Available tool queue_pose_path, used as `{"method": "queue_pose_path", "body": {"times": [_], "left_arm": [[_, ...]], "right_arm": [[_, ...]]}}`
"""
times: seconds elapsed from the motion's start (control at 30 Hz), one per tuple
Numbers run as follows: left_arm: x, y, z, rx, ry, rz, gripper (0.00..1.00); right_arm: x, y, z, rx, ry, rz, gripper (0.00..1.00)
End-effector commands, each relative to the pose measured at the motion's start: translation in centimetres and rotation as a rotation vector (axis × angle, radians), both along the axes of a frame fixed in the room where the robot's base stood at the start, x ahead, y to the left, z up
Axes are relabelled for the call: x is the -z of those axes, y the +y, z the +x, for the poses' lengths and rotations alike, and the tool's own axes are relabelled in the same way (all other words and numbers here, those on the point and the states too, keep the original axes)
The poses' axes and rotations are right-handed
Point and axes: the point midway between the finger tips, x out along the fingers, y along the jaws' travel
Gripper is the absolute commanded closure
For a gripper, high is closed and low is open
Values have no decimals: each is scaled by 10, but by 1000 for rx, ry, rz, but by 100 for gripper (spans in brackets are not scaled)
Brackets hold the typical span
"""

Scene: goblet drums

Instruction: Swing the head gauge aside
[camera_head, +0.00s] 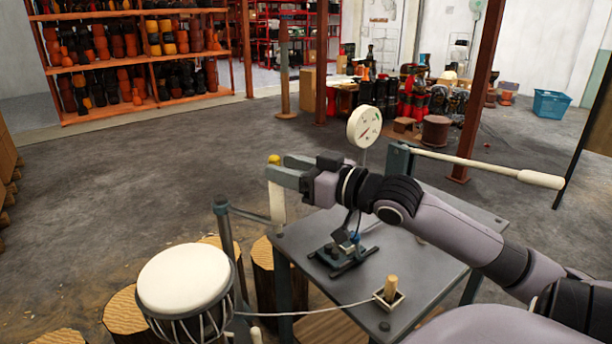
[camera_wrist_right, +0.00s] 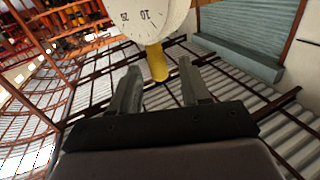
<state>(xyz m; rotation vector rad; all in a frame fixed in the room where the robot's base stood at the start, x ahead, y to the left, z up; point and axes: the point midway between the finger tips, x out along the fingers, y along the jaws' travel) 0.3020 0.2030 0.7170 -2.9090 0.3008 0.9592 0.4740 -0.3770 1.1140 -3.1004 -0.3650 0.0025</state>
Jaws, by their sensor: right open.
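The head gauge (camera_head: 278,204) shows edge-on in the head view as a narrow white shape on a thin arm from a grey post (camera_head: 228,235), right of the drum. A yellow knob (camera_head: 274,159) tops it. In the right wrist view I see its white dial (camera_wrist_right: 138,18) with upside-down numbers and the yellow knob (camera_wrist_right: 157,62). My right gripper (camera_head: 284,170) is open at the knob, which appears between the fingertips in the wrist view (camera_wrist_right: 160,72). I cannot tell whether either finger touches it. My left gripper is not in view.
A goblet drum (camera_head: 186,277) with a white head stands at lower left among log stools (camera_head: 125,315). Open floor lies left.

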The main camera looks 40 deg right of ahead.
Motion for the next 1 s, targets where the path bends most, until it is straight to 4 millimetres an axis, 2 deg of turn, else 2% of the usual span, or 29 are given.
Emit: {"method": "queue_pose_path", "body": {"times": [0.43,1.0], "left_arm": [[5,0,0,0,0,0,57],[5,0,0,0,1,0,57]], "right_arm": [[1,-7,-32,-1,1,0,54],[0,-9,-37,0,0,-1,54]]}}
